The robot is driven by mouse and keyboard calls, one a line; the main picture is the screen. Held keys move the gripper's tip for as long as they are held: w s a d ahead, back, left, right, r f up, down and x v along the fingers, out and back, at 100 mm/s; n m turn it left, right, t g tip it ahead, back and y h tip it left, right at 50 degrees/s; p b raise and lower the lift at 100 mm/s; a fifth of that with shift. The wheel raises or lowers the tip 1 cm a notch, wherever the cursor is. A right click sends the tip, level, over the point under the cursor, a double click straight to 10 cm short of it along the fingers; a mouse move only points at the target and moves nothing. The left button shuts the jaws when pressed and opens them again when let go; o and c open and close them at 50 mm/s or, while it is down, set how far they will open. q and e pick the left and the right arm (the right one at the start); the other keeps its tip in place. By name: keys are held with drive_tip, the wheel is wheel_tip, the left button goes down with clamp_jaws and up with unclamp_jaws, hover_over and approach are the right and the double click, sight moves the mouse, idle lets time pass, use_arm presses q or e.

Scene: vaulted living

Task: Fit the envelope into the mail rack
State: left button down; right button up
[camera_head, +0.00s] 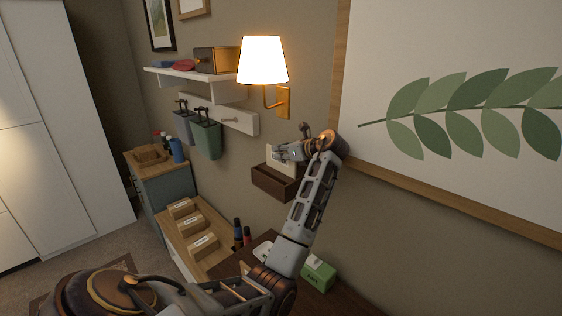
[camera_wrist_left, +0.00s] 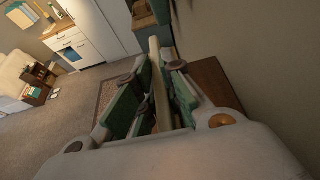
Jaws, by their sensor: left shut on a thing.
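The envelope (camera_head: 285,168) is a cream, flat piece at the wall in the head view. My left gripper (camera_head: 286,153) is shut on its upper part. The mail rack (camera_head: 273,184) is a dark brown wooden box on the wall, right below the envelope. The envelope's lower edge meets the rack's top line; I cannot tell whether it is inside or just above. My right gripper is not in view.
A lit wall lamp (camera_head: 262,62) hangs above the rack. Hooks with a green bin (camera_head: 207,140) are to its left, under a white shelf (camera_head: 190,76). Below are cardboard boxes (camera_head: 203,245), bottles (camera_head: 238,232) and a green box (camera_head: 318,273). A leaf picture (camera_head: 455,100) is at right.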

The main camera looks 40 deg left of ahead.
sight(281, 161)
use_arm(q)
wheel_tip(281, 161, down, 3)
drive_tip(key=shift+r, duration=0.2)
drive_tip(key=shift+f+p, duration=0.3)
drive_tip(key=shift+f, duration=0.15)
drive_tip(key=shift+f, duration=0.1)
drive_tip(key=c, duration=1.5)
unclamp_jaws()
drive_tip(key=b+v, duration=0.2)
drive_tip(key=v, duration=1)
drive_tip(key=shift+b, duration=0.3)
